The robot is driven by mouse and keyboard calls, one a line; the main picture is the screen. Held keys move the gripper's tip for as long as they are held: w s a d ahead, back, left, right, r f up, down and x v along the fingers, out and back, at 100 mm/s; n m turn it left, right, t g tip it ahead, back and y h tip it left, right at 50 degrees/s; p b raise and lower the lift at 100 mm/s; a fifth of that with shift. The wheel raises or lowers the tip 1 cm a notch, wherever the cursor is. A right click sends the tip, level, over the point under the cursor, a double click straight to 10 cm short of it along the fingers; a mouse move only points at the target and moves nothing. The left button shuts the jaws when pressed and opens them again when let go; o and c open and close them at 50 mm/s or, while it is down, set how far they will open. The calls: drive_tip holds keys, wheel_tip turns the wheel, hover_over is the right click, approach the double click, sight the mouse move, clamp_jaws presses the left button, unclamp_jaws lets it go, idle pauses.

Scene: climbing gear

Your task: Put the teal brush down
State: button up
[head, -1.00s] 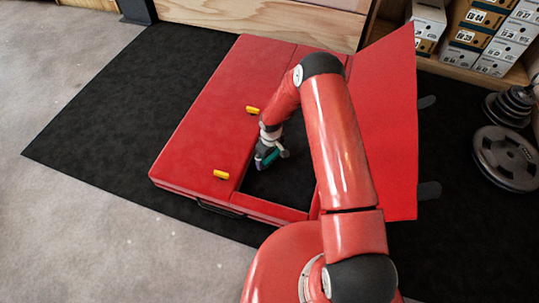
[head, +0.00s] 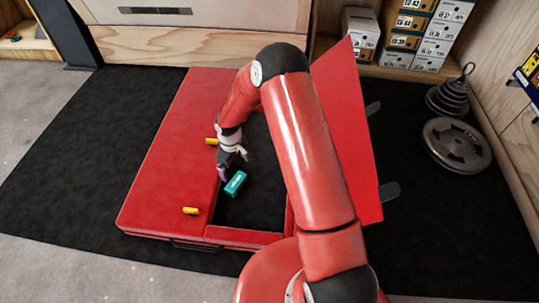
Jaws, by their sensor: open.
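The teal brush (head: 235,183) lies at a slant in the dark recess of the red pad (head: 165,165), near the recess's left edge. My gripper (head: 232,164) is open and empty, just beyond and slightly left of the brush in the head view. A small gap seems to part the fingers from the brush, though the height between them is hard to judge. My red arm covers the right part of the recess.
A red flap (head: 345,140) stands raised on the right side. Two yellow pieces, one farther (head: 211,141) and one nearer (head: 191,211), sit on the pad's left part. Black matting (head: 85,160) surrounds it. Weight plates (head: 456,145) and boxes (head: 410,25) stand at right.

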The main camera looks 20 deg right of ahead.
drive_tip(key=s+d+r+m+t, duration=0.1)
drive_tip(key=s+d+r, duration=0.2)
drive_tip(key=r, duration=0.6)
drive_tip(key=s+d+r+m+t+h, duration=0.1)
drive_tip(key=s+d+r+m, duration=0.1)
drive_tip(key=r, duration=0.8)
drive_tip(key=s+d+r+m+t, duration=0.1)
drive_tip(key=s+d+r, duration=0.2)
drive_tip(key=r, duration=0.6)
drive_tip(key=s+d+r+m+t, duration=0.1)
drive_tip(key=s+r+m, duration=0.1)
drive_tip(key=s+r, duration=0.35)
drive_tip(key=s+d+r+m+t+y, duration=0.1)
drive_tip(key=s+d+r, duration=0.1)
drive_tip(key=s, duration=0.7)
drive_tip(key=s+d+r+m+t, duration=0.15)
drive_tip(key=s+r, duration=0.25)
drive_tip(key=s, duration=0.4)
wheel_tip(320, 180, up, 6)
drive_tip(key=a+p, duration=0.1)
drive_tip(key=p, duration=0.5)
drive_tip(key=shift+r+g, duration=0.2)
drive_tip(key=shift+g, duration=0.15)
drive_tip(key=shift+a+m, duration=0.1)
drive_tip(key=shift+m, duration=0.15)
